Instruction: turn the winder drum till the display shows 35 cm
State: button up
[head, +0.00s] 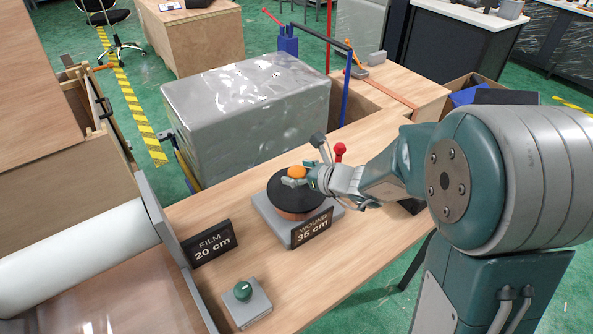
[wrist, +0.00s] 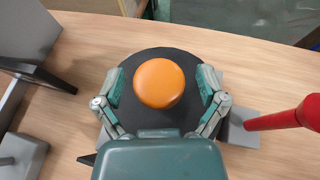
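The winder drum (head: 291,201) is a black-topped disc with a brown side on a grey base. An orange knob (head: 297,172) stands on it; the knob also shows in the wrist view (wrist: 159,83). The dark display (head: 312,228) in front of the drum reads "WOUND 35 cm". My gripper (wrist: 162,86) is over the drum, one finger on either side of the knob. In the wrist view a gap shows between the knob and each finger, so the gripper looks open around it. The fingertips are partly hidden in the head view.
A second sign (head: 211,243) reads "FILM 20 cm". A red-knobbed lever (head: 340,151) is close beside my gripper. A white roll (head: 75,250) lies at left. A wrapped grey block (head: 246,115) stands behind the bench.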

jog(key=shift+r, duration=0.1)
jog(key=v, duration=1.1)
jog(key=shift+s+d, duration=0.25)
jog(key=shift+s, duration=0.05)
